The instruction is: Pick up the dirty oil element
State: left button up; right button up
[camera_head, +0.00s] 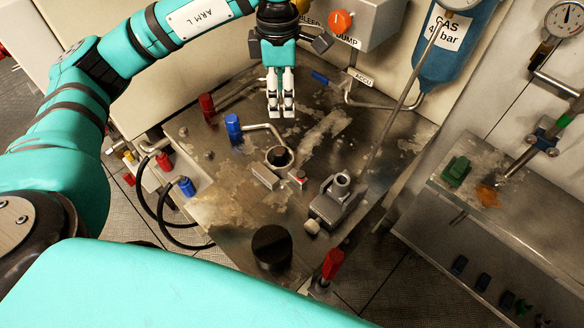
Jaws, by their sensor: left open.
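My left gripper (281,115) hangs fingers-down over the back of the stained metal bench (325,130), open and with nothing visible between its fingers. A black cylinder (272,246) stands upright near the bench's front edge. I cannot tell for sure which of these dark pieces is the dirty oil element. The gripper is apart from both. My right gripper is not in view.
A grey metal block (337,203) with a ring stands right of the housing. Red (207,106) and blue (233,127) valve handles rise at the back left. A thin pipe (388,122) slants down on the right from the blue gas bottle (452,50). Black hoses curve at left.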

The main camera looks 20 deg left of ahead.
pick_arm(q)
jog(key=p, duration=0.3)
send_over(280, 151)
jog(key=f, duration=1.1)
jog(key=shift+d+f, duration=0.2)
jog(key=shift+f, duration=0.2)
jog(key=f, duration=0.1)
jog(key=f+p, duration=0.1)
jog(key=f, duration=0.2)
jog(key=shift+a, duration=0.25)
jog(key=shift+f, duration=0.7)
jog(key=c, duration=1.1)
jog(key=shift+c, duration=0.2)
jog(key=shift+r, duration=0.15)
notch_tip(280, 151, up, 18)
jog(key=b, duration=0.3)
